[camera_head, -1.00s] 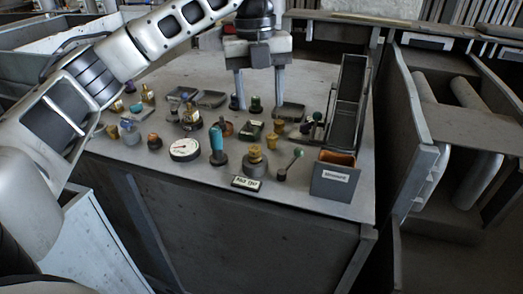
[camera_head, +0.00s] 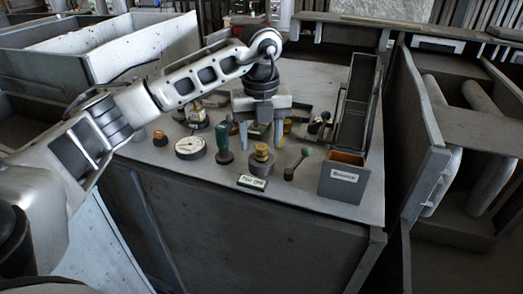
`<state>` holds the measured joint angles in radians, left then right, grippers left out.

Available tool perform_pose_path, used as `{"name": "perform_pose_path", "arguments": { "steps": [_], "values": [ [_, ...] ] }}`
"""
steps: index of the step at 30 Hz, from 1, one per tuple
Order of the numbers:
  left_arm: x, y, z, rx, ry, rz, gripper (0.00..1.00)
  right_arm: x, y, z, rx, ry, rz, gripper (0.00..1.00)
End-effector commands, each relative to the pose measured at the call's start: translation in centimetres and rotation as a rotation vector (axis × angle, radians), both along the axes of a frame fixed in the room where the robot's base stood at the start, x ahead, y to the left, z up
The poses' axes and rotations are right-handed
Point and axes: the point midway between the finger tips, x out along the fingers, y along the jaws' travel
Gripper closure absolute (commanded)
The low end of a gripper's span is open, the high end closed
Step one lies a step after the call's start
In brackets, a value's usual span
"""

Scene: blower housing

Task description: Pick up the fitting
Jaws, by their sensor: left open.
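My left gripper (camera_head: 261,136) points down over the middle of the grey table (camera_head: 320,198), its two fingers apart. Nothing shows gripped between them. A brass fitting (camera_head: 261,155) on a dark round base stands just in front of the fingers, apart from them in the picture. Another small brass piece (camera_head: 287,126) shows just right of the right finger. Which piece is the task's fitting I cannot tell. My forearm and gripper hide much of the table's back left. My right gripper is not in view.
A teal-handled tool (camera_head: 222,140), a white dial gauge (camera_head: 189,147) and a copper-coloured piece (camera_head: 160,138) stand left of the gripper. A green-knobbed lever (camera_head: 298,163), a labelled bin (camera_head: 341,181) and a tall grey holder (camera_head: 357,105) are at right. A label plate (camera_head: 252,182) lies in front.

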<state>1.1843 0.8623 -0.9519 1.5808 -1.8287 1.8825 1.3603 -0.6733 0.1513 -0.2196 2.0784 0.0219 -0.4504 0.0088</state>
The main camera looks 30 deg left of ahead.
Motion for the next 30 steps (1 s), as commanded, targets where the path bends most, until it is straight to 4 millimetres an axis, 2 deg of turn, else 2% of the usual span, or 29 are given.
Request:
{"name": "perform_pose_path", "arguments": {
  "steps": [3,6,14,19,30],
  "values": [
    [0.0,-0.1,-1.8,0.001,0.004,0.0,0.47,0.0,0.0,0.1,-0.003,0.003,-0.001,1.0],
    [0.1,-0.1,-2.6,0.0,0.001,-0.001,0.47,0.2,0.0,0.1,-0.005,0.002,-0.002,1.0],
    [0.1,-0.1,-2.9,0.0,0.0,-0.001,0.47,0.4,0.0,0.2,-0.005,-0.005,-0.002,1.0],
    [0.1,-0.1,-2.9,0.0,0.0,-0.001,0.94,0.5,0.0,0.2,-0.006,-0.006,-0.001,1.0],
    [0.1,-0.1,-2.6,-0.001,-0.002,-0.001,0.96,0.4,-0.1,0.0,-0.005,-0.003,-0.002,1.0]
  ]
}}
